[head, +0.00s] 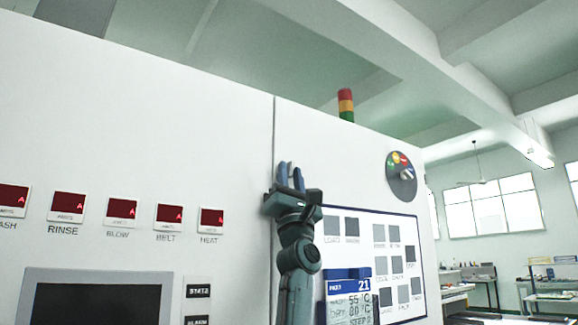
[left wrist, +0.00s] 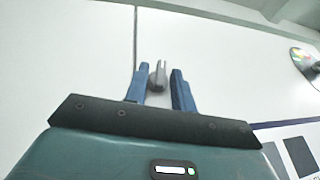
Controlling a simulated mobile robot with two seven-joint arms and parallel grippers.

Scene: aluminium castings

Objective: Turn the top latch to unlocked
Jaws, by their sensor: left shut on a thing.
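The top latch (left wrist: 157,77) is a small grey turning handle on the white cabinet front, just right of a dark vertical seam. In the left wrist view it stands between the two blue fingers of my left gripper (left wrist: 160,72), roughly in line with them. My left gripper (head: 290,173) is shut on it, high on the panel beside the seam in the head view, where the fingers largely hide the latch. Which marking the latch points at cannot be made out. My right gripper is not in view.
A round dial (head: 402,182) with coloured sectors and a grey knob sits to the right. A panel of grey squares (head: 395,262) and a blue-topped display (head: 348,290) are below. Red displays (head: 122,211) line the left. A signal tower (head: 345,105) rises above the cabinet.

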